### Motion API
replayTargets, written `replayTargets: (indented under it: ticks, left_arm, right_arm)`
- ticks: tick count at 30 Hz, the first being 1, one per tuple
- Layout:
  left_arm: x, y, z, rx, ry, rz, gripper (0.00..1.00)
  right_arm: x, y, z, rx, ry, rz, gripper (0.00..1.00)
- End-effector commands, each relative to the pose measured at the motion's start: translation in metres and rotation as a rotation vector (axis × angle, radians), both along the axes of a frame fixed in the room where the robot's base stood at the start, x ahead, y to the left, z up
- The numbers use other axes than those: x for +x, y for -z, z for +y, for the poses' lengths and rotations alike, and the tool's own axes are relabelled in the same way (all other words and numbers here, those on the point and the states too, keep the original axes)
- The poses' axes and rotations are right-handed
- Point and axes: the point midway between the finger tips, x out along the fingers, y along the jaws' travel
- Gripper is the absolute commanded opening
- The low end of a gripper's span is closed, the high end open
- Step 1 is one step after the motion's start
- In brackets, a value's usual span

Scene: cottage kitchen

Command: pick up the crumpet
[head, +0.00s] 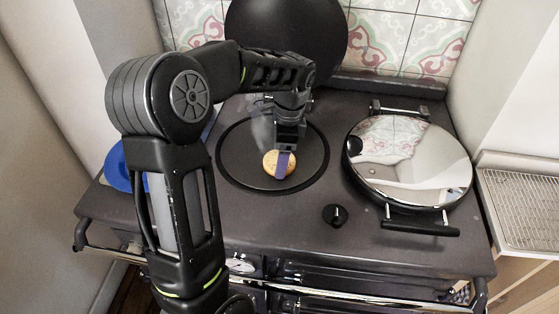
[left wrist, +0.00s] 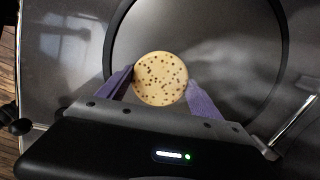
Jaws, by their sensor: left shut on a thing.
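The crumpet (head: 270,163) is a round, golden-tan disc over the dark round hotplate (head: 232,172) on the left of the stove. It also shows in the left wrist view (left wrist: 160,78), with small brown holes across its face. My left gripper (head: 281,163) reaches down to it from above. Its purple fingers (left wrist: 160,90) sit on opposite sides of the crumpet and are shut on it. I cannot tell whether the crumpet touches the hotplate or is lifted clear. My right gripper is in neither view.
A shiny round lid (head: 412,165) with a front handle covers the right hotplate. A raised dark lid (head: 300,45) stands behind the left hotplate. A black knob (head: 335,214) sits at the front. A blue round item (head: 120,170) is at the left, and a wire rack (head: 522,205) at the right.

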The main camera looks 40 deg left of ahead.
Motion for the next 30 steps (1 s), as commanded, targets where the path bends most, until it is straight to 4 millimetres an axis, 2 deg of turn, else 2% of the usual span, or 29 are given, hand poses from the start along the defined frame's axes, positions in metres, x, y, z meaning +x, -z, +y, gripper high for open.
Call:
replayTargets:
  ticks: [5, 8, 18, 21, 24, 30]
  left_arm:
    - [0.001, -0.003, 0.000, 0.001, 0.000, -0.002, 0.52]
    - [0.001, -0.012, 0.000, 0.001, 0.000, -0.002, 0.52]
    - [0.001, -0.074, 0.000, 0.000, -0.001, -0.005, 0.52]
    - [0.001, -0.093, 0.000, 0.000, 0.001, -0.002, 0.52]
    - [0.000, -0.100, 0.000, 0.001, 0.001, -0.001, 0.52]
    - [0.000, -0.100, 0.000, 0.000, 0.000, 0.000, 0.52]
  right_arm:
    - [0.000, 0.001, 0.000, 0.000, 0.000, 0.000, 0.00]
    - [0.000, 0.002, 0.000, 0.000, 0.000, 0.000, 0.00]
    - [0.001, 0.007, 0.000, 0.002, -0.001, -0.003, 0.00]
    - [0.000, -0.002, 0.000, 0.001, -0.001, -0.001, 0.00]
    - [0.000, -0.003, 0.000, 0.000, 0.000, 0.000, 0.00]
    - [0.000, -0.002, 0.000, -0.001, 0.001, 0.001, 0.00]
